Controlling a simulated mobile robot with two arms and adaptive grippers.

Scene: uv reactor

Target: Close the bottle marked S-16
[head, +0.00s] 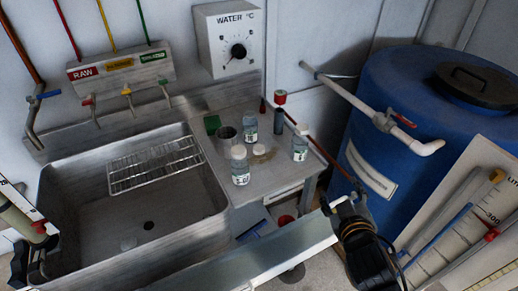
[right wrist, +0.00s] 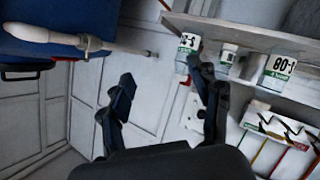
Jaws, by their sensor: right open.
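Three small clear bottles with white-and-green labels stand on the ledge right of the sink: a front one (head: 240,167), a back one (head: 251,127) and a right one (head: 300,146) with a white top. A loose white cap (head: 259,149) lies between them. I cannot read which is S-16 in the head view. In the right wrist view, one label on a bottle (right wrist: 187,45) is only partly legible and another bottle (right wrist: 280,72) seems to read 08, upside down. My right gripper (head: 333,207) is open and empty, right of and below the bottles; its fingers (right wrist: 160,90) are spread.
A sink (head: 95,235) with a wire rack (head: 155,165) is at left. A blue tank (head: 400,100) with a white pipe (head: 350,95) stands at right.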

